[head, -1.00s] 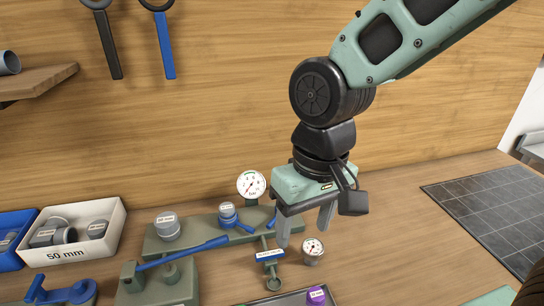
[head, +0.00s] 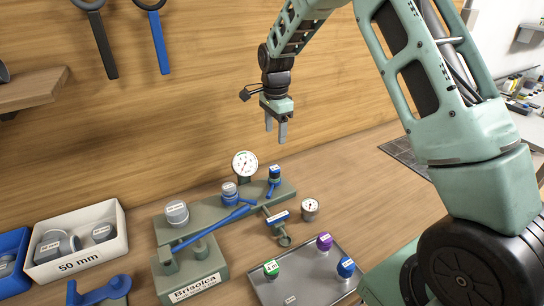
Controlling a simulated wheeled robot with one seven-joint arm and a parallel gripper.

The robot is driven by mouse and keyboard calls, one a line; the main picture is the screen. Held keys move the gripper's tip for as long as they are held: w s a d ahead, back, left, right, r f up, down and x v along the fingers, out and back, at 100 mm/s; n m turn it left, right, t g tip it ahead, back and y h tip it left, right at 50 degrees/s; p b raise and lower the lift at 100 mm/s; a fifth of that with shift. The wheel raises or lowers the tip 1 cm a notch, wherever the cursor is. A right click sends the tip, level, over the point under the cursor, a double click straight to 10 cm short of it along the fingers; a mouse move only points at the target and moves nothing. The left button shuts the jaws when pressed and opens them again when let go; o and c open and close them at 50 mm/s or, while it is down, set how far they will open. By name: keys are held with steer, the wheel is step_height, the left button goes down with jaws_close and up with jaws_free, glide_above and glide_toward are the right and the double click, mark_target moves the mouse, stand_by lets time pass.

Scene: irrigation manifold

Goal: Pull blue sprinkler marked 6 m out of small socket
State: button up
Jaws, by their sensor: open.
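A small blue-topped piece (head: 274,174) stands upright in the right end of the grey-green manifold (head: 290,190); it looks like the blue sprinkler, but its label is too small to read. The socket under it is hidden. My gripper (head: 276,135) is open and empty, fingers pointing down, above and apart from this blue piece. A second blue-topped piece (head: 346,267) stands on the metal tray (head: 305,278); its label is not readable either.
A pressure gauge (head: 245,164) rises behind the manifold, left of the blue piece. A blue-banded fitting (head: 230,190) and a grey cap (head: 177,213) stand further left. Blue lever handles cross the manifold. The tray also holds green (head: 271,268) and purple (head: 324,241) pieces.

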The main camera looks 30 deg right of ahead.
mark_target(275, 168)
step_height(275, 168, down, 15)
steer(key=p, duration=0.4)
steer(key=shift+r, duration=0.1)
steer(key=c, duration=1.2)
steer(key=shift+o, duration=0.2)
steer(key=shift+r, duration=0.1)
steer(key=shift+r, duration=0.2)
steer(key=shift+r+p, duration=0.6)
steer(key=shift+r, duration=0.1)
steer(key=shift+r, duration=0.45)
steer(key=shift+r+p, duration=0.55)
steer(key=shift+r, duration=0.05)
steer(key=shift+r, duration=0.25)
